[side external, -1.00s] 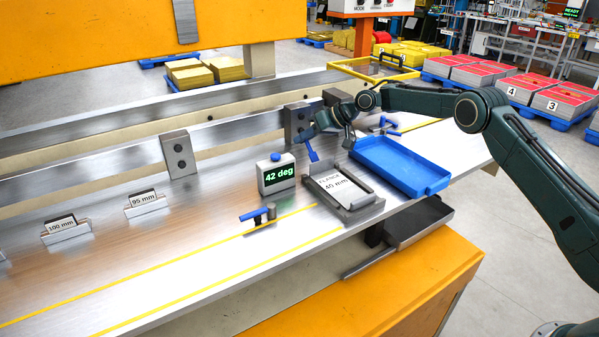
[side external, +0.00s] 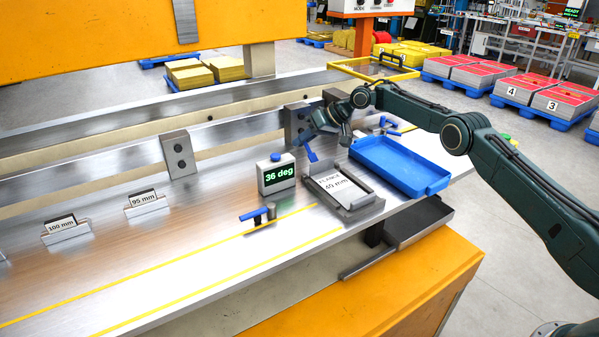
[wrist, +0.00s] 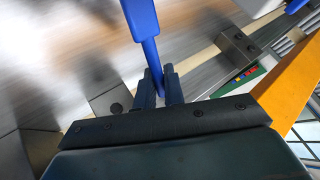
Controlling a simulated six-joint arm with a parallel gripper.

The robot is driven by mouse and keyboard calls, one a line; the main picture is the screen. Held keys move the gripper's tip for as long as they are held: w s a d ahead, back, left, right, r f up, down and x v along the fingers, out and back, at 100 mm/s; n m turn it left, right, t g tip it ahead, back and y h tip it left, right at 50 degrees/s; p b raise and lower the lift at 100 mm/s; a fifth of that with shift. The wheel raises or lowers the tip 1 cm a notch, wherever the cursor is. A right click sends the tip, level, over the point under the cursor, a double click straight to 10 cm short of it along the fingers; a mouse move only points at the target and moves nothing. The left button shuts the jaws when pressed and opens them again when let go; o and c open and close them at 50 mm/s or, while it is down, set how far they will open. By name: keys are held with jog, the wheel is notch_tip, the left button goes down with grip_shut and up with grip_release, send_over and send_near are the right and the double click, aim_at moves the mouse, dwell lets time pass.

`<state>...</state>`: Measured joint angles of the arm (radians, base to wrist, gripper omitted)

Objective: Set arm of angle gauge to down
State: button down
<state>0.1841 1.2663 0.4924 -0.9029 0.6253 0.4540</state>
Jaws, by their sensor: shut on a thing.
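The gauge's blue arm (wrist: 146,35) is between the two fingers of my gripper (wrist: 158,74) in the wrist view, and the fingers are shut on it near its narrow end. In the side view, the blue arm (side external: 312,156) shows below my gripper (side external: 308,138), tilted, with its wider end lower. The angle gauge's display box (side external: 277,187) stands just left of it on the metal bench, with a blue knob on top. Its green digits read 36 deg. My fingers and wrist hide where the arm is pivoted.
A grey holder (side external: 372,209) with a white 40 mm card sits in front of my gripper. A blue tray (side external: 430,186) is to its right. A blue-handled clamp (side external: 254,215) is on the bench front. A dark steel block (side external: 293,121) stands close behind my gripper.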

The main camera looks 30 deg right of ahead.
jog(key=shift+f, duration=0.15)
dwell(0.4)
jog(key=c, duration=1.6)
grip_release()
jog(key=shift+c, duration=0.2)
jog(key=shift+d+r, duration=0.1)
jog(key=shift+r, duration=0.1)
jog(key=shift+v, duration=1)
jog(key=v, duration=1.1)
jog(key=shift+d+r, duration=0.15)
jog(key=shift+d, duration=0.05)
jog(key=shift+s, duration=0.15)
